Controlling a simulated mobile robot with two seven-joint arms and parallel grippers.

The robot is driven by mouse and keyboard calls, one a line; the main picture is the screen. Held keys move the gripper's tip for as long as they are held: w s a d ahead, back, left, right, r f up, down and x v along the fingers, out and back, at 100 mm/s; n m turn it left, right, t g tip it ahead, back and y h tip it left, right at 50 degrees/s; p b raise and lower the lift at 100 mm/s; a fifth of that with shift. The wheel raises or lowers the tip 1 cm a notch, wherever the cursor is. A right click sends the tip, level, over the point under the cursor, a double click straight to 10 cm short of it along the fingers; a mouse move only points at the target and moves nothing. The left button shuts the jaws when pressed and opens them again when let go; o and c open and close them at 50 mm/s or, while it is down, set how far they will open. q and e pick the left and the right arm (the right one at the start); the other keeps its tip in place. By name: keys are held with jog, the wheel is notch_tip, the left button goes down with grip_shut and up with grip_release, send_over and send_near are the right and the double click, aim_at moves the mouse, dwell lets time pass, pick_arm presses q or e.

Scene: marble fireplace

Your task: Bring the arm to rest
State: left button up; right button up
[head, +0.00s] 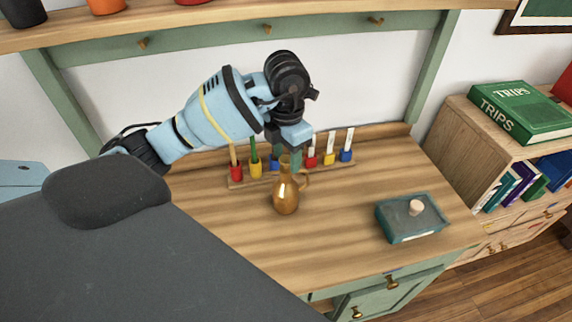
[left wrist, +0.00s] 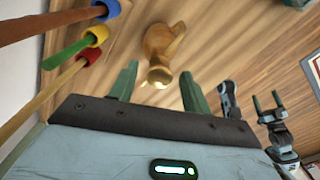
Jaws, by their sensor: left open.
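My left arm comes in from the left in the head view, over a wooden worktop (head: 345,235).
A wooden rack (head: 237,184) with several coloured pots and sticks stands behind the jug, close to the gripper. A teal tray (head: 390,234) with a pale knob lies at the right. A shelf (head: 160,18) runs above. The worktop is clear between jug and tray.

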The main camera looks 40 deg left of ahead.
pick_arm(q)
jog(key=shift+r, duration=0.95)
